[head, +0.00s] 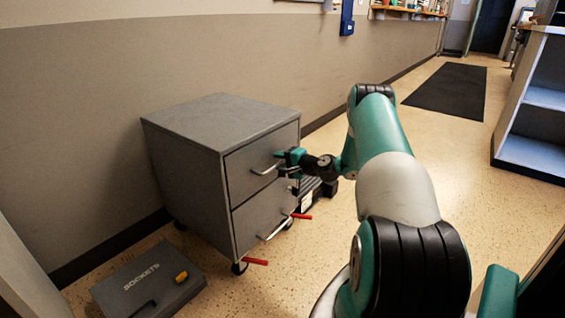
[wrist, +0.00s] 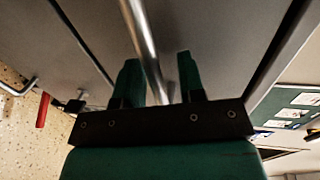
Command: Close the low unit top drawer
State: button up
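The low unit is a grey cabinet (head: 195,150) on castors against the wall, with two drawers. Its top drawer (head: 245,177) looks flush or nearly flush with the body; a small gap cannot be ruled out. The top drawer's bar handle (head: 264,170) is silvery. My gripper (head: 282,158) is at the right part of this handle. In the wrist view the handle bar (wrist: 146,45) runs between the two green fingers of my gripper (wrist: 158,75). The fingers are apart, with space beside the bar, and do not look clamped on it.
The lower drawer (head: 262,214) has a similar handle. Red levers (head: 300,216) stick out low at the unit's front. A grey case marked SOCKETS (head: 150,283) lies on the floor at left. A dark mat (head: 448,90) and shelving (head: 535,110) are farther right. Floor in front is partly hidden by my arm.

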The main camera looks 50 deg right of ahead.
jog(key=p+v, duration=0.5)
jog(key=v, duration=1.2)
jog(key=shift+s, duration=0.25)
jog(key=shift+d, duration=0.1)
